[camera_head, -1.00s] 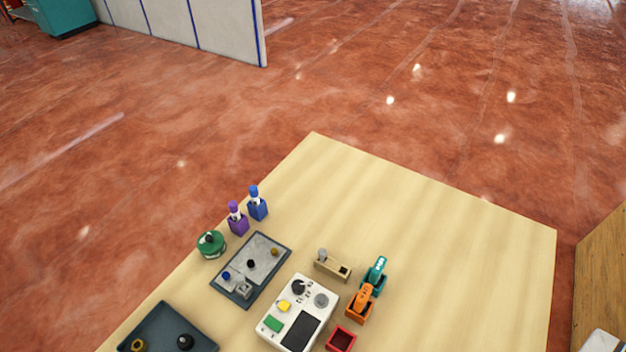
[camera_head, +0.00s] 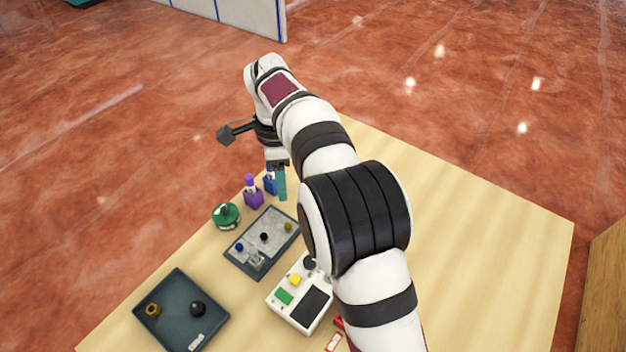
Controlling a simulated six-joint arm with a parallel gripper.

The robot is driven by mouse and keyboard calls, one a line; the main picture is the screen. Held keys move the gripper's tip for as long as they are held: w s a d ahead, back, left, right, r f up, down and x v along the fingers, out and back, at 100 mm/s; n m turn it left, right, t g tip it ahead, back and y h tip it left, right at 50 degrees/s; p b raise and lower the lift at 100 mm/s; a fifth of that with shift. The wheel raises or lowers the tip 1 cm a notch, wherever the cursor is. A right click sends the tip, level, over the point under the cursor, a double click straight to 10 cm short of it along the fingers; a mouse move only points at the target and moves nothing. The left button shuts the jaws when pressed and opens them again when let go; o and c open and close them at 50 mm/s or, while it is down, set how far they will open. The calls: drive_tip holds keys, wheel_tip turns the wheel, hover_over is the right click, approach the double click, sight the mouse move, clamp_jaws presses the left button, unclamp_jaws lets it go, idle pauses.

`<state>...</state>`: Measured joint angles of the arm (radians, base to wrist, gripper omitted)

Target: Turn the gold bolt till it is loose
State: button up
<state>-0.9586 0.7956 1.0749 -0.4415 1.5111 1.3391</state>
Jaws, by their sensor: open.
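The gold bolt (camera_head: 288,227) is a small gold head at the right end of the grey plate (camera_head: 268,236) on the table. A black bolt (camera_head: 264,237) and a blue bolt (camera_head: 239,247) sit along the same plate. My gripper (camera_head: 278,190) hangs from the arm's far end, beyond the plate and close to the blue bottle in the picture. It is open. A teal strip shows at its fingers; I cannot tell whether it is part of the gripper. The gripper appears apart from the gold bolt.
A purple bottle (camera_head: 253,194), a blue bottle (camera_head: 270,184) and a green round container (camera_head: 226,215) stand beyond the plate. A white control box (camera_head: 300,318) is partly behind my arm. The table's right side is clear.

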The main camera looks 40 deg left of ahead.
sight(288, 225)
wheel_tip(288, 225, down, 15)
drive_tip(key=shift+d+f, duration=0.1)
drive_tip(key=shift+c, duration=0.2)
clamp_jaws()
